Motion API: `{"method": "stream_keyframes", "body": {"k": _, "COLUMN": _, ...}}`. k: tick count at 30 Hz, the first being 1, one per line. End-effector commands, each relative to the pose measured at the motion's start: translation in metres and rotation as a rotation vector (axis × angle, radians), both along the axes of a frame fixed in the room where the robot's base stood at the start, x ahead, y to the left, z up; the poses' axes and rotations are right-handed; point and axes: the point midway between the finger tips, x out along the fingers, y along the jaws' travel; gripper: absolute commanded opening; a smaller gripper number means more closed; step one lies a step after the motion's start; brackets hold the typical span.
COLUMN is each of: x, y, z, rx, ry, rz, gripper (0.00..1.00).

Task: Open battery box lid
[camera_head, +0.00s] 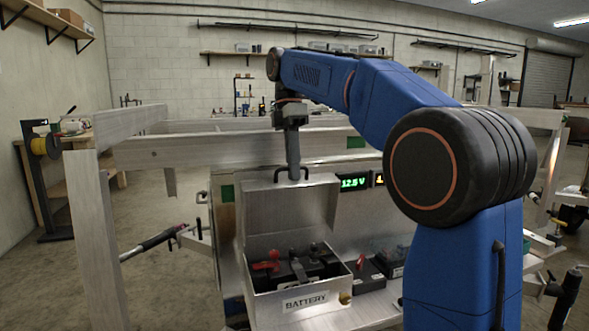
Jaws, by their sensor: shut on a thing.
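The battery box (302,298) is a silver metal box labelled "BATTERY", standing on a metal shelf of the trailer frame. Its lid (318,212) is raised to about upright at the back of the box. A dark battery with red and black terminal parts (296,265) shows inside. The lid has a dark loop handle (279,175) on its upper edge. My gripper (293,174) points down from above and is shut on the handle. The fingertips are small here, and part of the handle is hidden behind them.
More black batteries (367,279) stand on the shelf right of the box. Aluminium beams (235,149) run behind my gripper. A grey jack handle (150,245) sticks out at left. The floor at left is mostly clear.

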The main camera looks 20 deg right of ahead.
Motion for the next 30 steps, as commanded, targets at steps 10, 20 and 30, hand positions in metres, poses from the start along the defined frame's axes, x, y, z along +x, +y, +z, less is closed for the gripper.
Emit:
{"method": "stream_keyframes", "body": {"k": 10, "x": 0.0011, "y": 0.0007, "z": -0.0022, "rx": 0.001, "ry": 0.003, "rz": 0.001, "gripper": 0.26}}
{"method": "stream_keyframes", "body": {"k": 20, "x": 0.0019, "y": 0.0008, "z": -0.0033, "rx": 0.001, "ry": 0.003, "rz": 0.001, "gripper": 0.26}}
{"method": "stream_keyframes", "body": {"k": 30, "x": -0.0019, "y": 0.0007, "z": -0.005, "rx": 0.0, "ry": -0.01, "rz": 0.001, "gripper": 0.26}}
